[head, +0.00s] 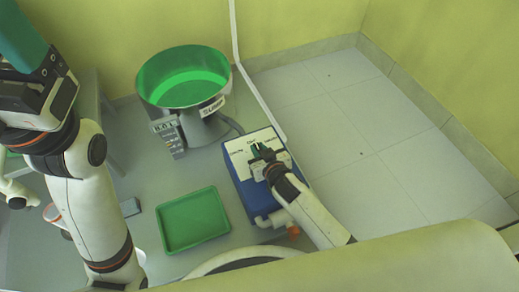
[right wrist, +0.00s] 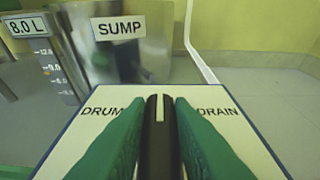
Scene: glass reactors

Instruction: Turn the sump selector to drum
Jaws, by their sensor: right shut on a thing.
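The sump selector is a blue box (head: 246,197) with a white top plate (right wrist: 75,140) on the grey bench. The plate reads DRUM on the left and DRAIN on the right in the right wrist view. Its black knob (right wrist: 160,135) has a white pointer line, which points straight ahead between the two words. My right gripper (head: 262,153) is shut on the knob, with its green fingers on both sides in the right wrist view (right wrist: 160,145). The fingers hide much of the knob.
A metal sump vessel with a green inside (head: 183,78) stands behind the selector, labelled SUMP, beside an 8.0 L scale (head: 168,135). A green tray (head: 193,220) lies left of the selector. A white pipe (head: 236,50) runs behind. Tiled floor at right is clear.

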